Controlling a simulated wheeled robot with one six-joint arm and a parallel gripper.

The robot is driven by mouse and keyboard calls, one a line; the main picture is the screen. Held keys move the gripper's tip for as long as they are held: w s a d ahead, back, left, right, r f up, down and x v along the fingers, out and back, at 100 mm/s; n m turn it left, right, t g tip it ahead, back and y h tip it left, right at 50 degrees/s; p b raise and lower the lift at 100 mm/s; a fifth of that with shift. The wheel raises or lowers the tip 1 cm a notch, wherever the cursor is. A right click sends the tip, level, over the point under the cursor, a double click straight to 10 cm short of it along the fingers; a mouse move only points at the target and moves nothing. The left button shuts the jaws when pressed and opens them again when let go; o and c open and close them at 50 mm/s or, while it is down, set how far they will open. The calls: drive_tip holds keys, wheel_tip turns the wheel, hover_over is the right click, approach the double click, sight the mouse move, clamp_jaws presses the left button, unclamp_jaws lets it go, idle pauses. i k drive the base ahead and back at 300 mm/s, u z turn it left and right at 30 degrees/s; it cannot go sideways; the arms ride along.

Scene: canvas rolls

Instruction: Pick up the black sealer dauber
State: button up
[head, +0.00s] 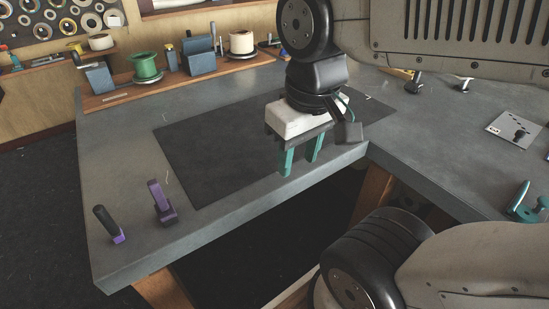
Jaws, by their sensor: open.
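My gripper (301,160) hangs over the front part of the dark mat (205,150), near the bench's front edge. Its two teal fingers point down, apart, with nothing seen between them. I cannot tell for sure which thing is the black sealer dauber. A small black tool (414,82) stands on the right bench toward the back, beyond and to the right of my gripper.
A purple tool (161,203) stands beside the black-handled one. A dark and white piece (464,84), a card (512,131) and a teal tool (527,205) are on the right bench. Spools, including a green one (144,68), stand on a wooden board at the back. Much of the mat is bare.

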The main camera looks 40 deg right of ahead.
sight(118, 236)
drive_tip(key=z, duration=0.05)
drive_tip(key=k, duration=0.5)
drive_tip(key=u, duration=1.2)
drive_tip(key=i, duration=0.65)
drive_tip(key=z, duration=1.15)
